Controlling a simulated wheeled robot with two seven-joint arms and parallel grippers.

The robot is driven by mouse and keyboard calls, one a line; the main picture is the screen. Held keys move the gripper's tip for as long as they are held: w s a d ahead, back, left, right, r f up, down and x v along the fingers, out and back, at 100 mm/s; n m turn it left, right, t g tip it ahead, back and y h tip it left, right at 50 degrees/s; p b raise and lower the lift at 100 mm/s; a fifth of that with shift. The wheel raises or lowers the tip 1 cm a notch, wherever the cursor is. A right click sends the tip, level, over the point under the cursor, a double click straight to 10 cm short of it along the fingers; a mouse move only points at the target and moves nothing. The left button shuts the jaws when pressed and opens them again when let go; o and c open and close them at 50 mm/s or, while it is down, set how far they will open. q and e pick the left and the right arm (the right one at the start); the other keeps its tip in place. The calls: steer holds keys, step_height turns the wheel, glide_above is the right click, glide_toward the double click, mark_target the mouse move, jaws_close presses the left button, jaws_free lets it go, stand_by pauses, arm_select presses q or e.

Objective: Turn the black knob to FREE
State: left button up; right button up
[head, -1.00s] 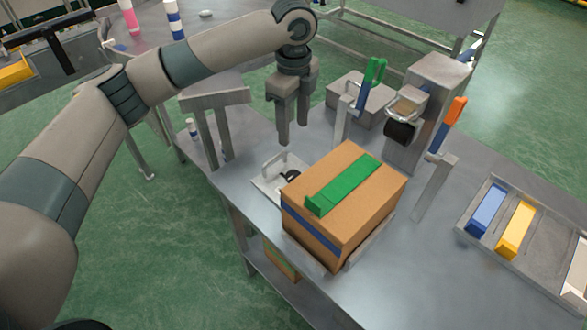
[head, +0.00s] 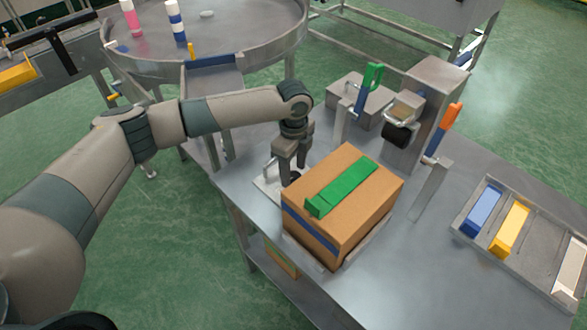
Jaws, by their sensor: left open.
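A small black knob (head: 295,177) sits on a pale plate (head: 266,190) on the steel table, just left of the cardboard box. My left gripper (head: 293,172) points down over the plate, with its fingers open and apart. Its fingertips are at or just above the knob and partly hide it, so I cannot tell whether they touch it. The knob's setting and any FREE marking cannot be read. My right gripper is not in view.
A cardboard box (head: 365,213) with a green block (head: 341,187) on top stands close right of the gripper. Behind are a green-handled lever (head: 370,85) and a machine with a black cylinder (head: 397,135). A tray (head: 471,233) holds coloured blocks at right.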

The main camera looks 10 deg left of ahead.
arm_select(q)
steer(key=shift+f, duration=0.45)
steer(key=c, duration=1.1)
steer(key=shift+o, duration=0.2)
